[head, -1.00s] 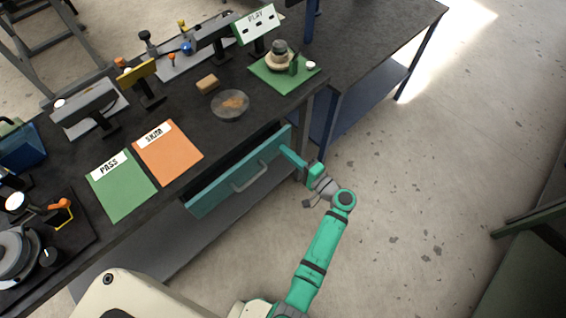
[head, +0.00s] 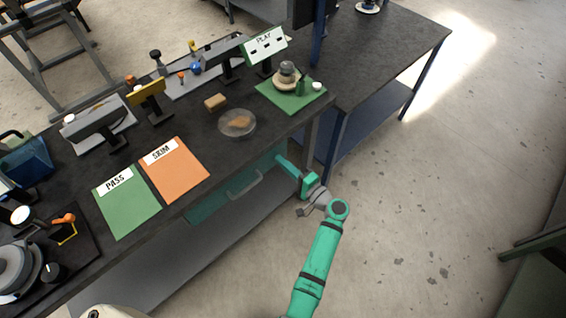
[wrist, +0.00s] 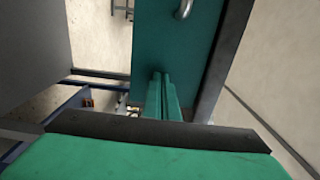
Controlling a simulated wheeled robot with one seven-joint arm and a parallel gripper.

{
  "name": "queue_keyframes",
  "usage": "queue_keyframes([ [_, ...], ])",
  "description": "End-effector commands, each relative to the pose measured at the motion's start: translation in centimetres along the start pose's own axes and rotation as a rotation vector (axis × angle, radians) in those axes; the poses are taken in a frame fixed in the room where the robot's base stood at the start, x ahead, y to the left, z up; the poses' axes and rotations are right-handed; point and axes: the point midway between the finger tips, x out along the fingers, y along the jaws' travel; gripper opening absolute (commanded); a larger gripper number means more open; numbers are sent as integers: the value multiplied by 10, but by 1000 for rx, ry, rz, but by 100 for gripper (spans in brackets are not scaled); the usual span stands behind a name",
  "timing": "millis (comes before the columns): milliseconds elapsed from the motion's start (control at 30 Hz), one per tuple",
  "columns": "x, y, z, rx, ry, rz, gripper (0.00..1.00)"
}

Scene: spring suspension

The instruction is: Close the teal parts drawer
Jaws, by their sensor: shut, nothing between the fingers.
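The teal parts drawer (head: 213,207) is under the front of the dark workbench. Its front now sits back below the bench edge, with the grey handle (head: 245,186) showing. Whether it is fully flush is hard to tell. In the wrist view the teal drawer front (wrist: 170,35) stands ahead of my fingers, with part of its handle (wrist: 184,9) at the top. My gripper (head: 278,159) is shut and empty at the right end of the drawer front. Its closed fingertips (wrist: 160,74) overlap the teal panel and appear at or against it.
The bench top (head: 200,115) holds a green PASS sheet (head: 127,207), an orange SKIM sheet (head: 175,172), a clear round dish (head: 237,123) and several fixtures. A lower shelf (head: 180,250) lies beneath. A second table (head: 390,45) adjoins at right.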

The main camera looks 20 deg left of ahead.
Motion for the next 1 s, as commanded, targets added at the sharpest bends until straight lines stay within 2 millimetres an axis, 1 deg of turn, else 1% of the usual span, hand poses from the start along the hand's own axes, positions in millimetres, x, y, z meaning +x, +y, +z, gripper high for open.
queue_keyframes([
  [33, 6, -3, 0, -9, -4, 1, 0],
  [167, -6, -3, 0, -7, -6, -1, 0],
  [267, -25, -2, -3, -4, -2, -2, 0],
  [400, -58, -2, -6, -2, 5, -2, 0],
  [500, -79, -1, -5, -2, 4, -2, 0],
  [700, -113, -1, -4, -2, 0, -2, 0],
  [833, -127, -1, -4, -1, -2, -2, 0],
  [1000, -135, -1, -4, -1, -3, -2, 0],
])
